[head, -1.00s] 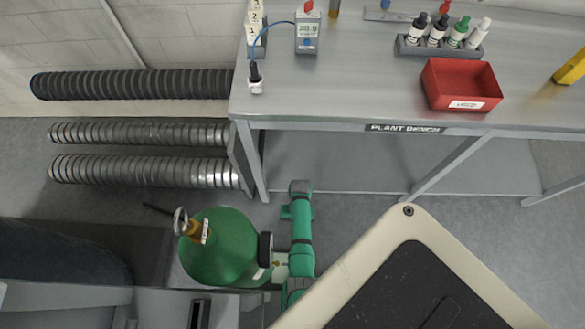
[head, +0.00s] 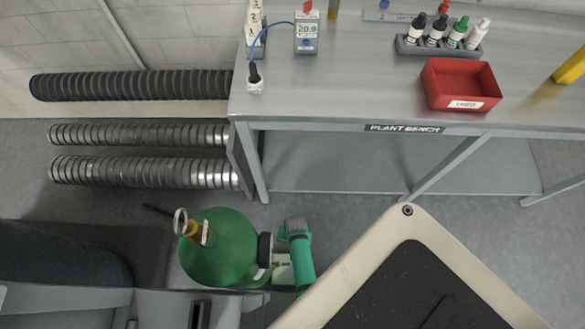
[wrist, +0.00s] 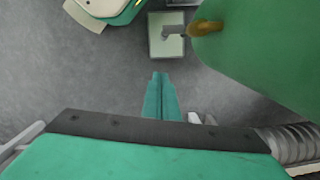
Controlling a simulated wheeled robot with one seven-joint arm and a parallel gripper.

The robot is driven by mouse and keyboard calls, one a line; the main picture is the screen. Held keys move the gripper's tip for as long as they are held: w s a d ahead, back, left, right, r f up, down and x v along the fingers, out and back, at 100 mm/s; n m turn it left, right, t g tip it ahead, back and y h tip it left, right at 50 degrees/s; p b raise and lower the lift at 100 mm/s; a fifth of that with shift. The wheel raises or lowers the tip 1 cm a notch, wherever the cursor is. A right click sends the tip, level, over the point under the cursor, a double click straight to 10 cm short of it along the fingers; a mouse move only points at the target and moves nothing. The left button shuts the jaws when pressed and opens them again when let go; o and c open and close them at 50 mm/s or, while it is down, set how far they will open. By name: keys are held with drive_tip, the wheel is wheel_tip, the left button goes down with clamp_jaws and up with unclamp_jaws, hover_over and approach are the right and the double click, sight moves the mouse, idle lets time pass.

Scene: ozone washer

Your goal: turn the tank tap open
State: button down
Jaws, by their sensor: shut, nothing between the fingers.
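The green tank (head: 220,250) stands at lower left in the head view, and its rounded body fills the upper right of the wrist view (wrist: 270,45). A small brass tap (wrist: 207,28) with a grey lever (wrist: 175,35) sticks out from the tank's side, above a pale square block (wrist: 157,48). In the head view, a small brass piece (head: 275,264) shows beside the tank. My gripper (wrist: 160,76) is shut and empty in the wrist view. Its green fingers show below the block in the picture, apart from the tap. In the head view my fingertips cannot be made out.
A brass valve with a ring handle (head: 182,222) tops the tank. The plant bench (head: 350,80) stands beyond, holding a red bin (head: 461,85), bottles and a meter (head: 307,35). Ribbed ducts (head: 140,170) lie at left. The floor between tank and bench is clear.

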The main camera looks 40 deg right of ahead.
sight(286, 264)
drive_tip(key=s+a+f, duration=0.2)
drive_tip(key=a+f, duration=0.1)
drive_tip(key=f, duration=0.3)
drive_tip(key=shift+s+a, duration=0.2)
drive_tip(key=shift+a, duration=0.2)
drive_tip(key=shift+a, duration=0.1)
